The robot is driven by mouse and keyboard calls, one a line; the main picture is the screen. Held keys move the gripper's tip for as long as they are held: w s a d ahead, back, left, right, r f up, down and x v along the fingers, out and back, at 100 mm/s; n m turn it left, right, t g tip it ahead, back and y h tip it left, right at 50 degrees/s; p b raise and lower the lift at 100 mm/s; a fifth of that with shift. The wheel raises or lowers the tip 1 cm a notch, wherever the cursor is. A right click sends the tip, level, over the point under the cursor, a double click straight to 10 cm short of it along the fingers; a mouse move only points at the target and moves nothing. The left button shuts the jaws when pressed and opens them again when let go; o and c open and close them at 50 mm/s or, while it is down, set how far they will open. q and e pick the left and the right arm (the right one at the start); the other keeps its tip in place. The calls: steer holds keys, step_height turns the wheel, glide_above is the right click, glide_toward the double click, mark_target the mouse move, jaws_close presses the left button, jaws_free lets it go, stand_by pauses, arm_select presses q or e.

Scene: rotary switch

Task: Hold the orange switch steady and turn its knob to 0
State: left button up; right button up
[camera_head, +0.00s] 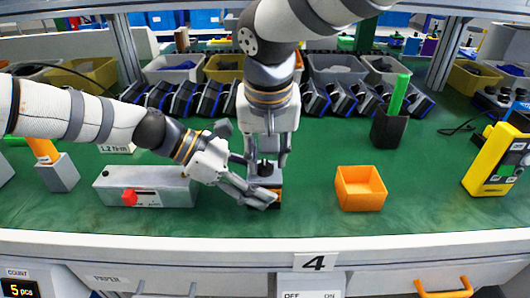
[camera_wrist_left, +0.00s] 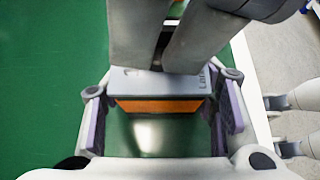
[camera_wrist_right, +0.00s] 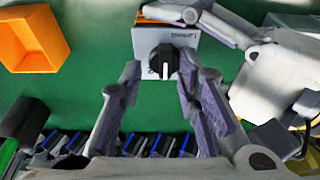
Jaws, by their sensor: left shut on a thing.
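The switch, a small light-grey box with an orange base (camera_wrist_left: 158,105), stands on the green bench; its grey top (camera_head: 265,177) and black knob (camera_head: 266,167) show in the head view. My left gripper (camera_head: 258,186) comes from the left, its jaws shut on the switch body low on its sides. In the right wrist view the black knob (camera_wrist_right: 163,60) has a white mark on its lower part; scale numbers are not readable. My right gripper (camera_wrist_right: 160,72) points down from above, open, its fingers apart on either side of the knob. I cannot tell if they touch it.
An orange bin (camera_head: 360,190) stands right of the switch. A grey box with a red knob (camera_head: 145,187) lies left, under my left arm. A black holder with a green stick (camera_head: 390,125) and a yellow device (camera_head: 495,160) stand farther right. Several dark units line the back.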

mark_target(267, 163)
arm_select(q)
steer(key=shift+f, duration=0.1)
arm_select(e)
steer(key=shift+w+v, duration=0.2)
steer(key=shift+v, duration=0.6)
steer(key=shift+w+v, duration=0.2)
steer(key=shift+v, duration=0.6)
steer(key=shift+w+v, duration=0.2)
steer(key=shift+v, duration=0.6)
arm_select(q)
steer(key=o, duration=1.2)
arm_select(e)
steer(key=shift+r, duration=0.1)
arm_select(q)
steer(key=shift+o, duration=0.2)
arm_select(e)
steer(key=shift+a, duration=0.1)
